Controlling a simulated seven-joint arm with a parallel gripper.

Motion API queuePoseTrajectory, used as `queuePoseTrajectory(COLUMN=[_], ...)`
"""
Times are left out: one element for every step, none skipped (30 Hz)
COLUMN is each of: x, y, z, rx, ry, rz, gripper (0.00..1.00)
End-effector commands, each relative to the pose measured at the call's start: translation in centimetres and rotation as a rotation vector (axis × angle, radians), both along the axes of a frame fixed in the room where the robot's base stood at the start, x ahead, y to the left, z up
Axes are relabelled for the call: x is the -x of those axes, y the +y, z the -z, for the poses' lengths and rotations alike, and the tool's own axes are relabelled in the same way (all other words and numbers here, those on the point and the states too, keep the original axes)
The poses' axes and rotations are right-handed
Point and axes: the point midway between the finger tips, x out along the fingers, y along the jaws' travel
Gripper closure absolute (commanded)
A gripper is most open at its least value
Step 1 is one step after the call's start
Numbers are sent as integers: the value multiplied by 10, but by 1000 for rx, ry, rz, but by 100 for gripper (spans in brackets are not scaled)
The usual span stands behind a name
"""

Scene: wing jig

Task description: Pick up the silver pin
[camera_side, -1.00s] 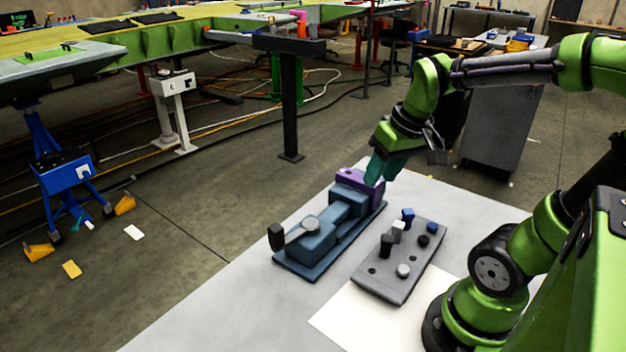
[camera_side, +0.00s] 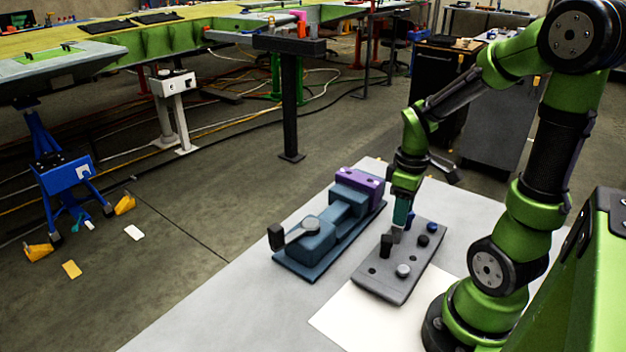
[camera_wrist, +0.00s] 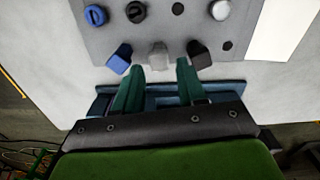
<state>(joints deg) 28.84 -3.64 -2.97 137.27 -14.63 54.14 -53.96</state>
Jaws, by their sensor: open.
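The silver pin (camera_wrist: 158,55) stands upright on the grey block (camera_side: 374,286), between a blue pin (camera_wrist: 120,60) and a black pin (camera_wrist: 199,55). In the side view the silver pin (camera_side: 396,237) shows only in part, just below my teal fingers. My gripper (camera_wrist: 160,68) is open; in the wrist view its two fingertips lie on either side of the silver pin, near its base end in the picture. In the side view my gripper (camera_side: 400,224) points down over the block. I cannot tell whether the fingers touch the pin.
The block also holds round blue (camera_wrist: 96,15), black (camera_wrist: 136,12) and silver (camera_wrist: 220,10) pieces and has empty holes. A blue fixture (camera_side: 318,243) with a purple block (camera_side: 360,182) stands left of it. White paper (camera_side: 352,318) lies in front.

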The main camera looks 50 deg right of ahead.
Motion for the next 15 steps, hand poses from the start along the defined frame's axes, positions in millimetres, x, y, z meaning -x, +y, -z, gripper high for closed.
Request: queuePoseTrajectory(x=[1, 1, 1, 0, 0, 0, 0, -1, -1, -2, -3, -3, -4, -4, -4], y=[0, 0, 1, 1, 0, 0, 0, 0, 0, 0, 0, 0, -1, -1, -1], z=[7, 9, 12, 13, 14, 17, 19, 23, 29, 33, 38, 44, 48, 53, 57], rx=[-2, -2, -2, -2, -1, -1, -2, -2, -2, -3, -3, -3, -3, -3, -3], ry=[3, 2, 1, 1, 1, 1, 1, 2, 4, 5, 5, 6, 6, 5, 3], rz=[1, 1, 1, 1, 1, 0, 0, 0, 0, 1, 0, 0, 0, 1, 1], gripper=[60, 60, 60, 60, 60, 60, 60, 60, 60, 60, 60, 60, 60, 60, 60])
